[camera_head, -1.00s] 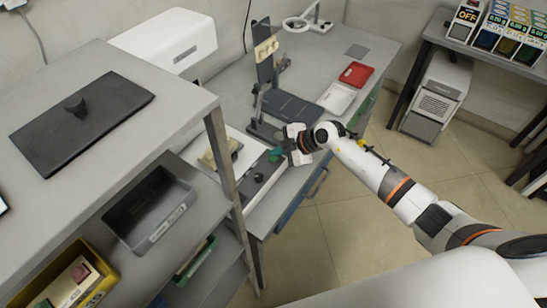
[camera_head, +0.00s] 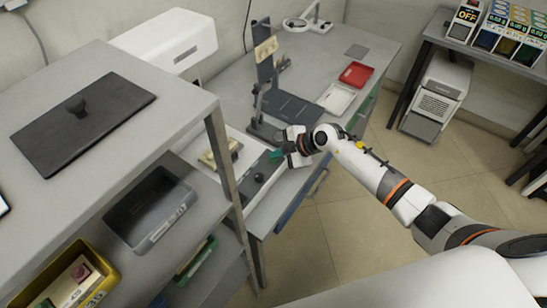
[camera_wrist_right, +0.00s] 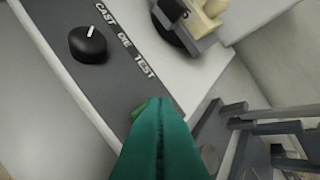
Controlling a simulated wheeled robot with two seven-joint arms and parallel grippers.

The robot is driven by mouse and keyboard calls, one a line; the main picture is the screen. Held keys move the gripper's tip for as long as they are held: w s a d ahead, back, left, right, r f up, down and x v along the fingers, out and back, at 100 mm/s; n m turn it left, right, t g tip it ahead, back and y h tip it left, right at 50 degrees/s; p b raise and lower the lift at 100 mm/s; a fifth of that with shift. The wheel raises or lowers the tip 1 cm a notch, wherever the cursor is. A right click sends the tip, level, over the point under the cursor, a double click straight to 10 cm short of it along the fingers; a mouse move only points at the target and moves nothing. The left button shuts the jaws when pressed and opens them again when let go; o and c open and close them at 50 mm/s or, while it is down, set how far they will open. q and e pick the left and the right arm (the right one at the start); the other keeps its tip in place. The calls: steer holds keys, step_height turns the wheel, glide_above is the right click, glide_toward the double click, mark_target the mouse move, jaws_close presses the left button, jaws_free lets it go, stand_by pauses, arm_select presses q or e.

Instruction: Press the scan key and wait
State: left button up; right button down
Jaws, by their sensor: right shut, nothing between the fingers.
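My right gripper (camera_head: 277,154) has teal fingers, pressed together with nothing between them. It is over the far end of a dark control strip (camera_head: 249,190) on a pale bench unit. In the right wrist view the shut fingertips (camera_wrist_right: 158,103) point at the strip (camera_wrist_right: 117,82), and a small green key (camera_wrist_right: 137,112) shows partly beside them. The fingers hide the rest of the key. I cannot tell whether they touch it or press it. A black knob (camera_wrist_right: 88,44) and the printed words CAST, DIE, TEST are on the strip. My left gripper is not in view.
A dark stand (camera_head: 267,80) rises behind my right gripper. A red tray (camera_head: 356,74) and a white tray (camera_head: 337,98) lie farther along the bench. A grey shelf post (camera_head: 222,160) stands left of the strip. The floor at right is open.

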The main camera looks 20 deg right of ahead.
steer(key=shift+f, duration=0.5)
steer(key=shift+r, duration=0.1)
stand_by(0.5)
steer(key=shift+r+p, duration=0.85)
steer(key=shift+p, duration=0.25)
step_height(320, 180, up, 5)
steer(key=p, duration=0.6)
steer(key=shift+a, duration=0.1)
